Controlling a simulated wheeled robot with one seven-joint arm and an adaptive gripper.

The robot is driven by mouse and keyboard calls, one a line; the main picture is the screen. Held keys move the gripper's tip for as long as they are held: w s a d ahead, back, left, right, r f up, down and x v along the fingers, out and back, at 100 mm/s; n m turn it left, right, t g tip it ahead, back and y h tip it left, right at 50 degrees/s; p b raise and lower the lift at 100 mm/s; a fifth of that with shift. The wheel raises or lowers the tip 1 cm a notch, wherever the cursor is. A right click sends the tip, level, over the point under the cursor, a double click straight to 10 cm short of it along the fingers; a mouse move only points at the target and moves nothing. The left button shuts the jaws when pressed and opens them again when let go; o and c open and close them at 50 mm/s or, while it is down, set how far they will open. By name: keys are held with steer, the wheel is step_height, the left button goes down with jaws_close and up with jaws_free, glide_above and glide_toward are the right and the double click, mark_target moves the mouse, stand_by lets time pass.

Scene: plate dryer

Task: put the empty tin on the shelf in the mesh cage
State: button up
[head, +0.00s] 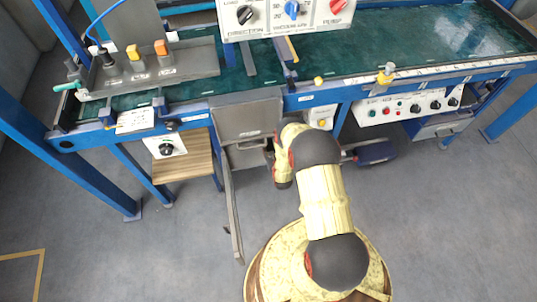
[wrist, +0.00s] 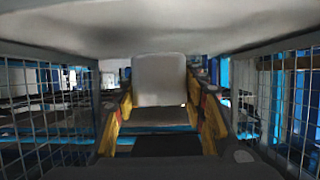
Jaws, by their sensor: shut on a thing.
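In the wrist view a plain pale grey tin (wrist: 160,78) sits between the yellow and black fingers of my gripper (wrist: 163,105). The gripper is shut on it, and the tin looks upright. Wire mesh walls of the cage (wrist: 45,125) stand to the left and right of the gripper, and a pale flat panel is overhead. A brownish flat surface (wrist: 155,126) shows below the tin; I cannot tell whether it is the shelf or whether the tin touches it. In the head view the tin, the cage interior and my fingertips are hidden by the bench and my arm.
In the head view a grey metal door (head: 231,205) stands open toward me, left of my arm. The blue-framed bench (head: 410,80) is above the opening. A wooden-topped stand (head: 184,160) is at the left and a control box (head: 400,108) at the right. The floor is mostly clear.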

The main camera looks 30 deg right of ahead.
steer(key=shift+w+a+f, duration=0.2)
steer(key=shift+w+f, duration=0.1)
steer(key=shift+f, duration=0.1)
steer(key=f, duration=0.1)
steer(key=f+b, duration=0.2)
steer(key=f, duration=0.1)
steer(key=shift+w+a, duration=0.15)
steer(key=shift+a, duration=0.1)
steer(key=shift+r, duration=0.15)
steer(key=o, duration=1.2)
steer(key=shift+o, duration=0.2)
